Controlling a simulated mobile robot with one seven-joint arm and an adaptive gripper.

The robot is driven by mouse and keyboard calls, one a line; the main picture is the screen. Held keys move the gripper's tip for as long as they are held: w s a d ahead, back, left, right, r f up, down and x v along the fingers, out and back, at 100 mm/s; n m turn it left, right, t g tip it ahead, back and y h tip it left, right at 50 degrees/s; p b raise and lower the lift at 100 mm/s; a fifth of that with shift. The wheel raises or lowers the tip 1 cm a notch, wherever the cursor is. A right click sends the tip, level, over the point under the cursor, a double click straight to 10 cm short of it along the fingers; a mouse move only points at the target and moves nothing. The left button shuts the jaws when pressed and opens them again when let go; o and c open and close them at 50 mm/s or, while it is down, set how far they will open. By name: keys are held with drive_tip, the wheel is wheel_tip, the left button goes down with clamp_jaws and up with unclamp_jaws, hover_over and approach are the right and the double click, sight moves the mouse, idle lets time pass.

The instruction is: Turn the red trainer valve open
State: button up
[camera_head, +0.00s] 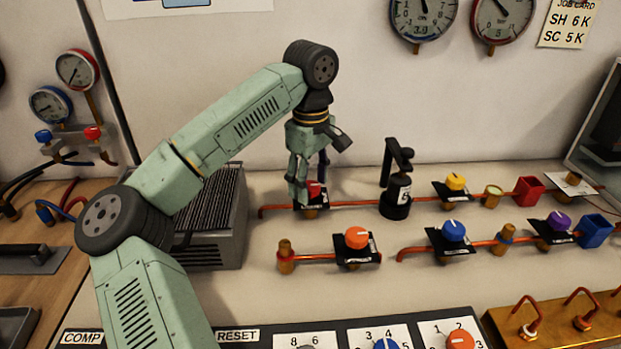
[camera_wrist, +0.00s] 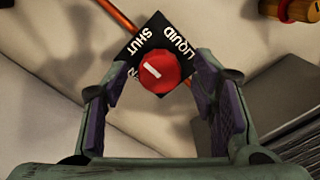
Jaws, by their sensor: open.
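The red trainer valve (camera_wrist: 160,72) is a round red knob with a white pointer line on a black plate marked "LIQUID" and "SHUT" in the wrist view. In the head view the red valve (camera_head: 314,190) sits on the copper pipe, partly hidden by my gripper (camera_head: 308,192). My gripper also shows in the wrist view (camera_wrist: 163,90), open, with one finger on either side of the red knob. A gap shows between the knob and each finger. The pointer line lies slanted; I cannot tell its exact setting.
A black cylinder with a bracket (camera_head: 397,195) stands right of my gripper. A grey finned unit (camera_head: 214,225) is to the left.

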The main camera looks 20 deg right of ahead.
drive_tip(key=shift+c, duration=0.3)
drive_tip(key=c, duration=1.1)
drive_tip(key=shift+n, duration=0.4)
drive_tip(key=n+b, duration=0.1)
drive_tip(key=n, duration=0.3)
drive_tip(key=n+b, duration=0.1)
drive_tip(key=n, duration=0.8)
drive_tip(key=shift+b, duration=0.4)
drive_tip(key=shift+n+b, duration=0.3)
drive_tip(key=shift+n, duration=1.7)
